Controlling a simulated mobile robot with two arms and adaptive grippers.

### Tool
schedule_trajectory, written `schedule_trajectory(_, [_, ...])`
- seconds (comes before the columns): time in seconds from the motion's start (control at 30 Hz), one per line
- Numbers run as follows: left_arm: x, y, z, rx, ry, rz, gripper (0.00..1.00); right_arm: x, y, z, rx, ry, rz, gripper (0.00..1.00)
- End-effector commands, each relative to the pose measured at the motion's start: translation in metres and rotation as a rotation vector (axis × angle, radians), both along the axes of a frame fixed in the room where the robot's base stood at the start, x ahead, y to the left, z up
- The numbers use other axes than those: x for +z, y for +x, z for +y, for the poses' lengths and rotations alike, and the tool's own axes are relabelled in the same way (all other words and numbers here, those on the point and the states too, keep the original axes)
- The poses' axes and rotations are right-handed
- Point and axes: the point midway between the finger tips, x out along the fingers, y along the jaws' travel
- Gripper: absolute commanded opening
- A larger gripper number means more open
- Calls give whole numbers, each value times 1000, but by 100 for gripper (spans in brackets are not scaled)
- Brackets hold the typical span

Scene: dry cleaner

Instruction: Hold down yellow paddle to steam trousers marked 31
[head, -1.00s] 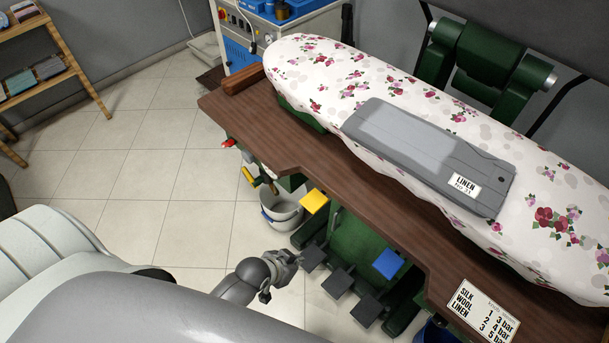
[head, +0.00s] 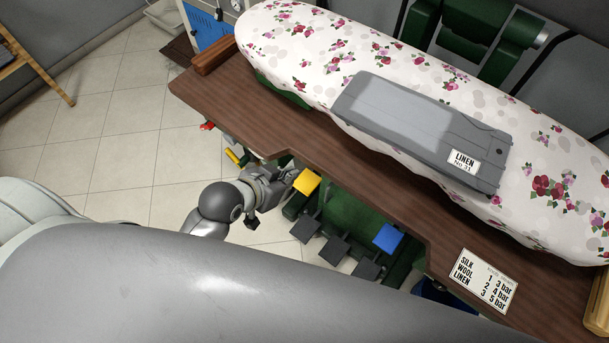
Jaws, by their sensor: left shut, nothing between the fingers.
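The yellow paddle (head: 306,181) juts out under the front edge of the brown table, at the left end of a row of paddles. My left gripper (head: 289,176) is shut and empty, just left of the yellow paddle. I cannot tell whether its fingertips touch it. The grey folded trousers (head: 395,112) lie flat on the floral ironing board (head: 300,45). Their white label (head: 464,161) reads LINEN No 31. My right gripper is not in view.
Several dark grey paddles (head: 339,246) and a blue paddle (head: 388,238) sit right of the yellow one. The brown table (head: 240,105) overhangs them. A pressure card (head: 484,281) lists linen 3, 5 bar. A small yellow handle (head: 234,157) is left of my gripper. Tiled floor (head: 110,130) is clear at left.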

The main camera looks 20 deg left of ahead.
Motion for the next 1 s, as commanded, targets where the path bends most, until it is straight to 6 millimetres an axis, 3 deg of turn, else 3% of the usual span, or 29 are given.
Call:
schedule_trajectory(0.27, [-12,12,-4,2,0,1,0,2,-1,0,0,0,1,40])
schedule_trajectory(0.83, [-72,69,-25,1,-1,0,0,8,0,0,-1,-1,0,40])
schedule_trajectory(1.0, [-95,66,-24,1,2,3,0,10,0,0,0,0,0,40])
